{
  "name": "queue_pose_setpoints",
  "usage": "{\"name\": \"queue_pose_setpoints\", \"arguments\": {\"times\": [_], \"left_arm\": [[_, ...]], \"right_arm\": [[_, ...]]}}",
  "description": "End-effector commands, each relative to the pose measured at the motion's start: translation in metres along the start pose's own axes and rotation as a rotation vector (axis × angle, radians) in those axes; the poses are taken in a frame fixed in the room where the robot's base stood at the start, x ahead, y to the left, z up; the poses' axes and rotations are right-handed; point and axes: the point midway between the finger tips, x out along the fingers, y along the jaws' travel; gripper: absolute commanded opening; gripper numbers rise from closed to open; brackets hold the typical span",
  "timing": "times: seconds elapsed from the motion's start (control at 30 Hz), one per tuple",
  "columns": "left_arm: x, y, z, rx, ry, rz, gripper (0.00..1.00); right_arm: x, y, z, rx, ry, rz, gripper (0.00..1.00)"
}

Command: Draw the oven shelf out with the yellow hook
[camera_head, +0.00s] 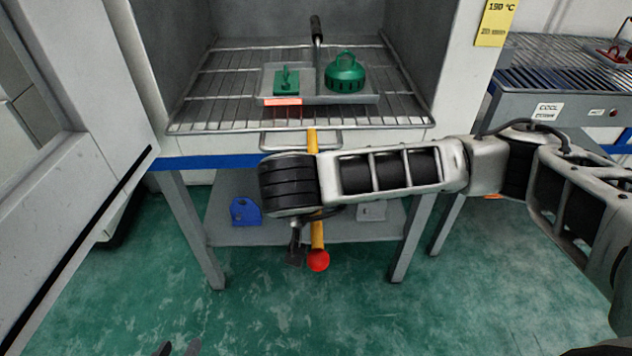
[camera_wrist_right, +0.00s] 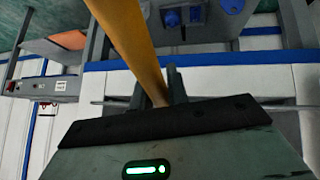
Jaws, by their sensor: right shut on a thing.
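The wire oven shelf (camera_head: 215,105) lies inside the open grey oven, with a wire loop handle (camera_head: 335,138) at its front. The yellow hook (camera_head: 312,141) is a rod with a red ball at its lower end. It stands steeply in front of the handle; whether its tip is around the wire cannot be told. My right gripper (camera_wrist_right: 160,90) is shut on the yellow rod, which also shows in the right wrist view (camera_wrist_right: 128,35). In the head view my right wrist hides the grip. My left gripper (camera_head: 180,348) shows only dark, parted fingertips at the bottom edge.
A tray (camera_head: 325,99) on the shelf carries a green lifting part (camera_head: 345,73) and a green block (camera_head: 286,82). The open oven door (camera_head: 75,150) stands at left. A blue part (camera_head: 245,211) lies on the lower shelf (camera_head: 225,230). Green floor in front is clear.

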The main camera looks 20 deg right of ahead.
Motion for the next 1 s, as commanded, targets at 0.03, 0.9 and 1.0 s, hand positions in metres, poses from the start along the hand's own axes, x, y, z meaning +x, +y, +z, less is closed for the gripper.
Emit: {"name": "queue_pose_setpoints", "arguments": {"times": [0.03, 0.9, 1.0], "left_arm": [[0.000, 0.000, -0.001, 0.000, 0.000, 0.000, 0.37], [-0.009, 0.003, -0.015, 0.000, 0.000, 0.000, 0.37], [-0.010, 0.003, -0.016, 0.000, 0.000, 0.000, 0.37]], "right_arm": [[-0.003, 0.000, 0.003, -0.002, -0.001, -0.002, 0.00], [-0.042, 0.003, 0.048, -0.003, -0.001, -0.004, 0.00], [-0.043, 0.004, 0.051, -0.002, 0.000, -0.003, 0.00]]}}
